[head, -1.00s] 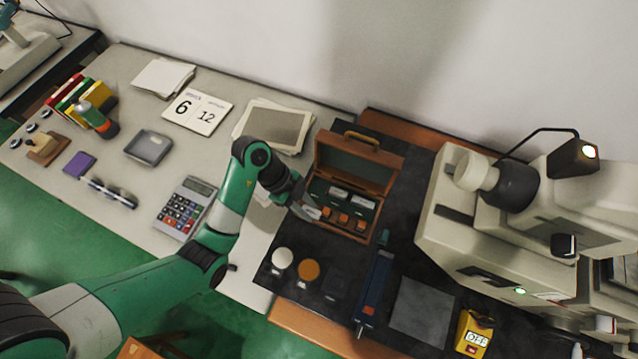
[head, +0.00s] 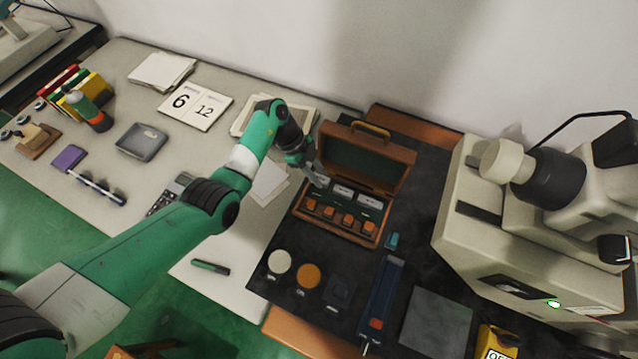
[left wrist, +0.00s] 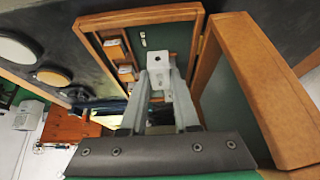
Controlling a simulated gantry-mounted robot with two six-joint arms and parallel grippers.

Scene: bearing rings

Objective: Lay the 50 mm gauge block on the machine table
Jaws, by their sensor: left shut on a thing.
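An open wooden case (head: 340,234) with a green lining stands on the dark mat. Several orange-topped pieces (head: 349,220) line its front row, and pale metal blocks (head: 370,202) lie behind them. My left gripper (head: 321,181) is at the left end of the pale row, inside the case. In the left wrist view its fingers (left wrist: 160,75) are shut on a light grey block (left wrist: 160,64), probably a gauge block; its size marking cannot be read. The cream machine (head: 480,230) stands at the right; I cannot tell which surface is its table. My right gripper is not in view.
On the dark mat are a white disc (head: 279,262), an orange disc (head: 308,275), a blue bar tool (head: 382,297), a grey plate (head: 437,318) and a yellow OFF device (head: 497,343). The raised case lid (head: 368,155) stands behind my gripper.

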